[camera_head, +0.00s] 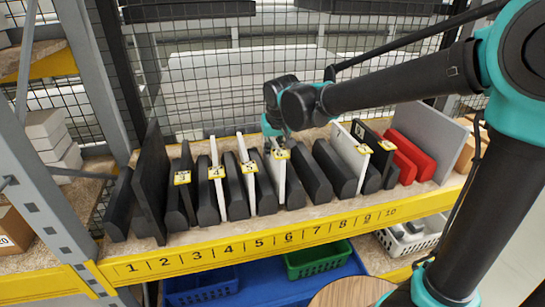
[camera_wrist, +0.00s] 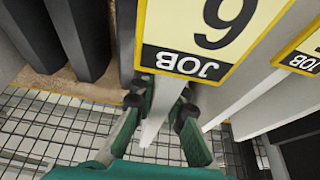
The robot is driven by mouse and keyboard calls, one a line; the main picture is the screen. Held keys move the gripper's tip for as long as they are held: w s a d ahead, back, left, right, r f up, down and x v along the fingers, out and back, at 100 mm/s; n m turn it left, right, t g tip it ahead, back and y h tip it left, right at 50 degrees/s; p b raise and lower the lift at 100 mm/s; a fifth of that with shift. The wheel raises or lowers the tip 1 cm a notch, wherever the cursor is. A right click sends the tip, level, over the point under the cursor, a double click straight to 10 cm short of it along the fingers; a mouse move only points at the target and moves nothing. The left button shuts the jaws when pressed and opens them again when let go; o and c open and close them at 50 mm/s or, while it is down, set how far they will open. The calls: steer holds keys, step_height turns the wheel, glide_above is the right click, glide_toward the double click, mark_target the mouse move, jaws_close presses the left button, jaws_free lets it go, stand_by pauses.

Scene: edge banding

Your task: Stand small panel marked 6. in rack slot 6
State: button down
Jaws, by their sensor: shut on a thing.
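The small white panel marked 6 (camera_head: 279,182) stands upright between two black dividers, in line with the number 6 on the rack's front strip (camera_head: 289,238). Its yellow tag reading "6" and "JOB" fills the top of the wrist view (camera_wrist: 205,30). My gripper (camera_head: 276,135) is at the panel's upper end in the head view. In the wrist view its teal fingers (camera_wrist: 163,115) lie on either side of the panel's white edge, shut on it. Whether the panel's lower edge touches the shelf is hard to tell.
Tagged panels 4 (camera_head: 217,190) and 5 (camera_head: 246,185) stand to the left, between black dividers. Another white tagged panel (camera_head: 350,150) and red pieces (camera_head: 411,154) stand to the right. A wire mesh (camera_head: 400,60) is behind the rack. A green bin (camera_head: 318,260) sits below.

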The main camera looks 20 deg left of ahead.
steer(key=shift+f, duration=1.5)
steer(key=c, duration=1.6)
jaws_free()
steer(key=shift+o, duration=0.2)
